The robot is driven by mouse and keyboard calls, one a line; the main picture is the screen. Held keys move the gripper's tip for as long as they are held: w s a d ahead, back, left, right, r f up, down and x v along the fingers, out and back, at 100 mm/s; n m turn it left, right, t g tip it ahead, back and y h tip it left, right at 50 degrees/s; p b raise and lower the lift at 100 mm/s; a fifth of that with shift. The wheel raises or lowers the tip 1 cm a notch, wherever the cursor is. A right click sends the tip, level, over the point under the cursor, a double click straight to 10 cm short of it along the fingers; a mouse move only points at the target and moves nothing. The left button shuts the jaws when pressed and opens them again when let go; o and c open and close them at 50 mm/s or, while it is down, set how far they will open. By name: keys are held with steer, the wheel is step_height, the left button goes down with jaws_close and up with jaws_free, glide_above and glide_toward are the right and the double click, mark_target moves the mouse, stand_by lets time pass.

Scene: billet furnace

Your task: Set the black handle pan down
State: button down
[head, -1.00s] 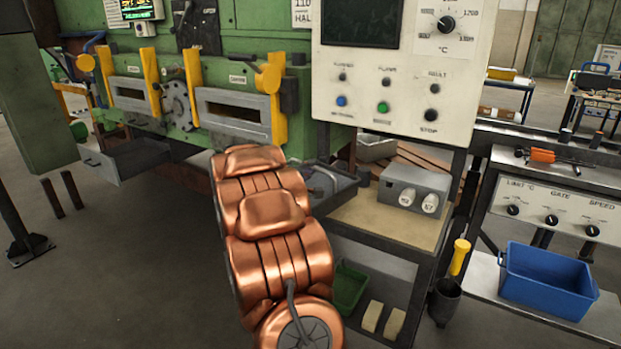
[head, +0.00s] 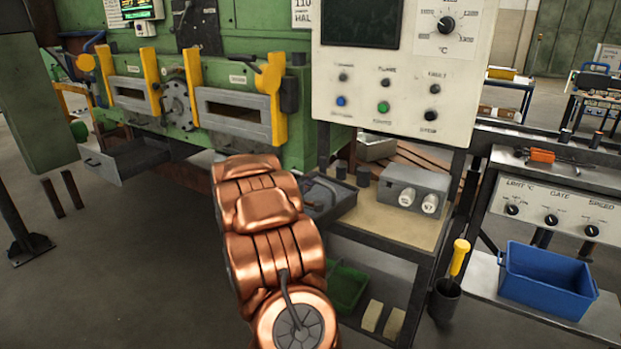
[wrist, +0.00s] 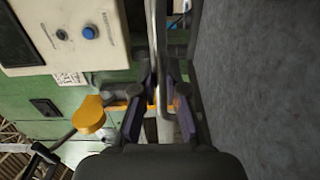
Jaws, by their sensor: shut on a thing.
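A dark, shallow pan (head: 343,203) shows in the head view just right of my copper-coloured arm, at the left end of the bench top; the arm hides its left part. I cannot tell whether its underside touches the bench. In the wrist view my gripper (wrist: 160,100) is shut on a grey metal bar (wrist: 163,125), seemingly the pan's handle, which runs up between the fingers. A wide dark grey surface fills the right of that view; I cannot tell whether it is pan or floor. In the head view my gripper is hidden behind the arm.
The bench (head: 395,228) carries a grey box (head: 414,188) with two white knobs and small dark cylinders (head: 363,176). The control panel (head: 395,85) stands above it. The green furnace (head: 250,70) is behind. A green bin (head: 346,287) sits on the lower shelf.

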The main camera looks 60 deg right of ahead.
steer(key=c, duration=1.2)
jaws_free()
steer(key=a, duration=0.8)
steer(key=a+b, duration=0.1)
steer(key=a, duration=0.3)
steer(key=shift+s+r, duration=0.25)
steer(key=shift+r, duration=0.15)
